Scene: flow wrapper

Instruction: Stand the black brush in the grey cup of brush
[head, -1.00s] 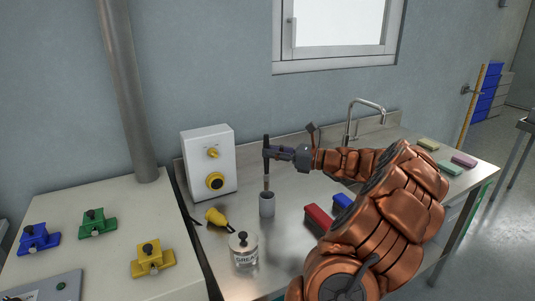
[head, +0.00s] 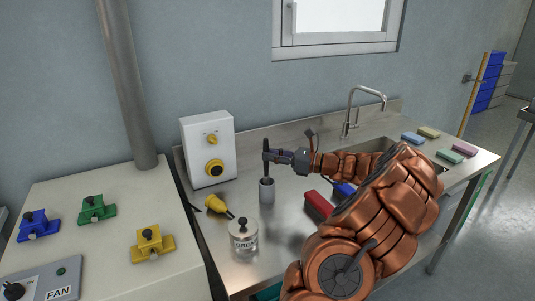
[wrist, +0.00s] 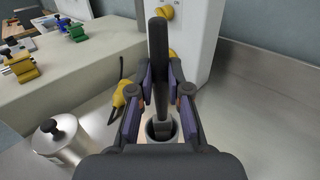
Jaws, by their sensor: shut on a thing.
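The black brush (head: 266,146) is upright in my gripper (head: 271,156). My gripper is shut on it, and the fingers stand on both sides of the handle in the wrist view (wrist: 160,90). The brush's dark handle (wrist: 157,55) rises above the fingers there. The grey cup (head: 267,192) stands upright on the steel worktop below my gripper. The brush's lower end goes down into the cup's mouth, and its tip is hidden inside. The cup's rim also shows between the fingers in the wrist view (wrist: 149,131).
A lidded grease jar (head: 243,236) and a yellow object (head: 217,206) stand close by the cup. A white box with yellow knobs (head: 207,150) is behind it. Red (head: 318,205) and blue (head: 343,190) blocks lie to the right, near my arm.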

